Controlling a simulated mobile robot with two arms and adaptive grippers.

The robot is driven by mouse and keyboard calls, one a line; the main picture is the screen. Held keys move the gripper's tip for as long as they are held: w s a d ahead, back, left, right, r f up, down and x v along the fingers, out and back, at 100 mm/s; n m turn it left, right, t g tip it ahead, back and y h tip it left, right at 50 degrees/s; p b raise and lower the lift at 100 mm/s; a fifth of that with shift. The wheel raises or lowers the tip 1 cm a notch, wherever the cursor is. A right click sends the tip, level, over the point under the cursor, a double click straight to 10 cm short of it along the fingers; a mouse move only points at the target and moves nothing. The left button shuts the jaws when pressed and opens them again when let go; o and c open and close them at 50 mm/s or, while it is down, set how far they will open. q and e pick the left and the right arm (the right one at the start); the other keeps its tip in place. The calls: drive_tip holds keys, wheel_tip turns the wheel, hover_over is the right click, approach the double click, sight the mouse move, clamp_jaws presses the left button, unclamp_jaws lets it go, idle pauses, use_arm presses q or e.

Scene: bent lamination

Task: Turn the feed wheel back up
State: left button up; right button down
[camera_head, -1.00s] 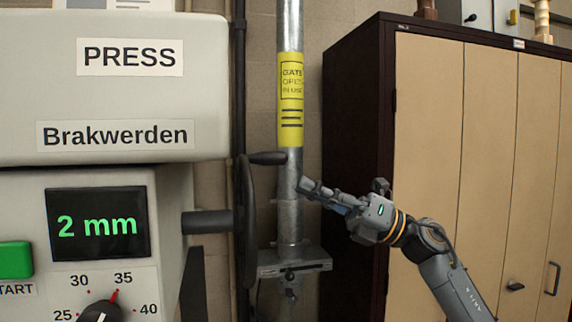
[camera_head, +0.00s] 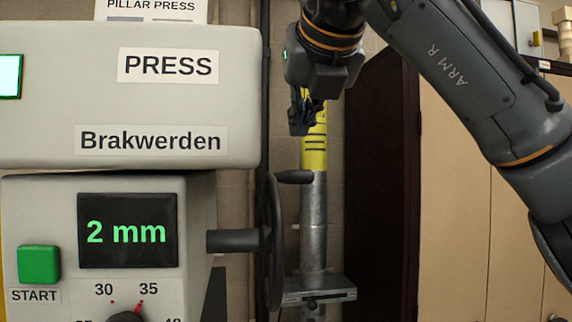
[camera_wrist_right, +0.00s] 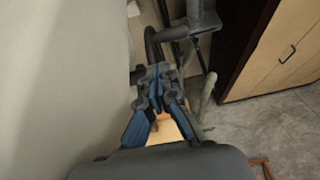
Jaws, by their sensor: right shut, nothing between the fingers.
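The feed wheel (camera_head: 270,245) is a dark wheel seen nearly edge-on, on a shaft (camera_head: 232,241) at the right side of the press (camera_head: 120,120). Its handle (camera_head: 294,177) sticks out to the right near the top of the rim. The press display (camera_head: 127,231) reads 2 mm. My right gripper (camera_head: 302,122) points down above the handle and appears apart from it. Its fingers are shut and empty; they also show together in the right wrist view (camera_wrist_right: 153,82). My left gripper is out of view.
A metal post (camera_head: 313,215) with a yellow label (camera_head: 314,150) stands close behind and right of the wheel, with a bracket (camera_head: 320,290) low on it. A cabinet (camera_head: 450,200) stands at the right. The green START button (camera_head: 39,265) is at the lower left.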

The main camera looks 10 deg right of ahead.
drive_tip(key=w, duration=0.2)
drive_tip(key=p, duration=0.4)
approach(285, 173)
drive_tip(key=w, duration=0.1)
drive_tip(key=p+x, duration=0.1)
drive_tip(key=x, duration=0.4)
drive_tip(key=shift+w+f+p, duration=0.1)
drive_tip(key=shift+p, duration=0.2)
drive_tip(key=shift+w+f, duration=0.25)
drive_tip(key=shift+f, duration=0.1)
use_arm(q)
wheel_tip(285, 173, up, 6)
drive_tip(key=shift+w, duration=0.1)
use_arm(e)
drive_tip(key=shift+w, duration=0.1)
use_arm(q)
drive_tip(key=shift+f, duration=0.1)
use_arm(e)
drive_tip(key=shift+f, duration=0.1)
